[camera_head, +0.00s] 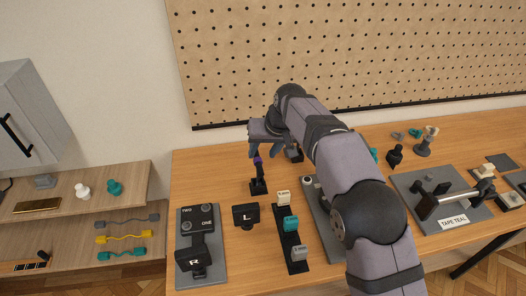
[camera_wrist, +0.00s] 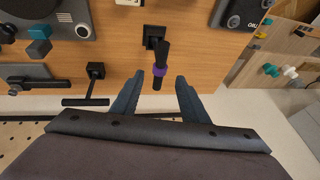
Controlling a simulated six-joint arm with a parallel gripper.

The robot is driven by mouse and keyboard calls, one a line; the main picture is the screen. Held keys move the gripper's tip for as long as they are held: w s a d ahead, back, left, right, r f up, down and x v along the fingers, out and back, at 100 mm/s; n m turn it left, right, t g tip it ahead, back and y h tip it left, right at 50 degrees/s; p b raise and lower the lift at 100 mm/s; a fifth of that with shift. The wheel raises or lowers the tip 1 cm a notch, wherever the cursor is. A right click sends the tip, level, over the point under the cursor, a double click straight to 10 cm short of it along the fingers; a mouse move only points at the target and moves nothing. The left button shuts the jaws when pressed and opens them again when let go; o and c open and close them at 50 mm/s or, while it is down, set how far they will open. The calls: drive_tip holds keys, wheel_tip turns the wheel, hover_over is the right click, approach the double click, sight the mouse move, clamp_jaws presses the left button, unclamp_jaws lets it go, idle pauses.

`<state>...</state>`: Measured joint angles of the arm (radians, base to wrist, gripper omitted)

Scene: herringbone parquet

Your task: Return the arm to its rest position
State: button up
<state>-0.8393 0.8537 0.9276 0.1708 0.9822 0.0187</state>
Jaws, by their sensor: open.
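My arm reaches from the lower right of the head view over the wooden table (camera_head: 350,270). My gripper (camera_head: 263,152) hangs over the back left part of the table. In the wrist view my gripper (camera_wrist: 161,78) is open, with its two blue-grey fingers spread and nothing gripped. A dark upright tool with a purple band (camera_head: 258,172) stands on a small black base just below the fingers. In the wrist view this tool (camera_wrist: 160,70) shows in the gap between the fingertips; I cannot tell how far below them it is.
A pegboard (camera_head: 350,50) stands behind the table. Shelves (camera_head: 140,180) are at left.

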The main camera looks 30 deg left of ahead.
drive_tip(key=w+d+f+m+h, duration=0.1)
drive_tip(key=d+m+h, duration=0.3)
drive_tip(key=d, duration=2.7)
drive_tip(key=s+d+f+m, duration=0.2)
drive_tip(key=s+d, duration=0.7)
drive_tip(key=s+d+f+m+g, duration=0.1)
drive_tip(key=s+d+f+m, duration=0.1)
drive_tip(key=s+d, duration=0.8)
drive_tip(key=shift+s+d+f+m+g, duration=0.2)
drive_tip(key=shift+s+f+m+g, duration=0.1)
drive_tip(key=shift+f, duration=0.55)
